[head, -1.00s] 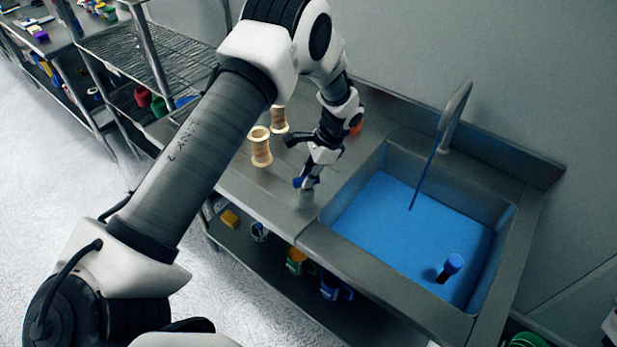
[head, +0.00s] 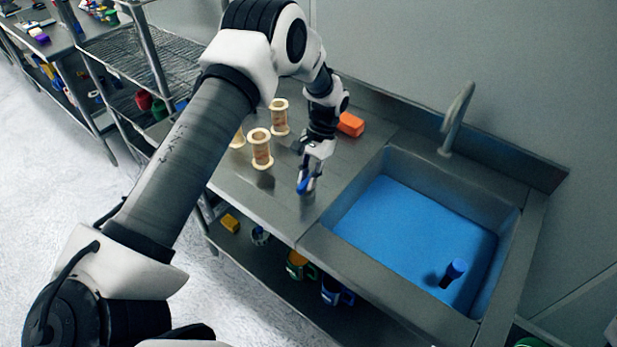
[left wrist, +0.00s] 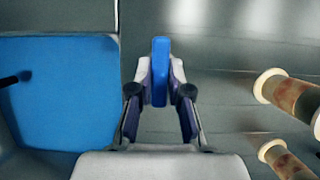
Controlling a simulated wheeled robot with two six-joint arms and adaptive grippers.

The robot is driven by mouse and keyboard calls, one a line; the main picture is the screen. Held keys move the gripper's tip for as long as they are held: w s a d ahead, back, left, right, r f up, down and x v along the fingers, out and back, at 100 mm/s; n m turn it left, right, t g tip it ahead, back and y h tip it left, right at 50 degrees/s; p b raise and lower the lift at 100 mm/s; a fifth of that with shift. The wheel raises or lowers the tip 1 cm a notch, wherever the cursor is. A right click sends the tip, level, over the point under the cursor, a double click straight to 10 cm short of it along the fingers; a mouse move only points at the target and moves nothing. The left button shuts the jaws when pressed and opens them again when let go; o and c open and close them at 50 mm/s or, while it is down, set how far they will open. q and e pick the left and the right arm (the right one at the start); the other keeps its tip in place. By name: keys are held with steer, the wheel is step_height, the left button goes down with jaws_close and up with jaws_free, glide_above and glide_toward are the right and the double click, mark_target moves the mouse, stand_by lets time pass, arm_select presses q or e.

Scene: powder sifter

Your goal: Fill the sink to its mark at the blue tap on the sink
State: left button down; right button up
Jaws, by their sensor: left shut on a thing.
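The steel sink (head: 526,222) is set in the right part of the counter and holds flat blue liquid (head: 405,225). My left gripper (head: 306,182) is over the counter just left of the sink. It is shut on the blue tap handle (left wrist: 160,72), which shows upright between the fingers in the left wrist view. The fingers partly hide the handle in the head view. My right gripper is not in view.
Several wooden spools (head: 261,149) stand on the counter left of my left gripper. An orange block (head: 350,124) lies behind it. Mugs (head: 337,292) and small items sit on the shelf below. A wire rack (head: 125,50) stands at the upper left.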

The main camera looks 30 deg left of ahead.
arm_select(q)
steer(key=shift+s+f, duration=0.15)
steer(key=c, duration=1.1)
jaws_free()
steer(key=shift+r, duration=0.2)
steer(key=v, duration=1.1)
steer(key=shift+w+r, duration=0.3)
steer(key=shift+r, duration=0.05)
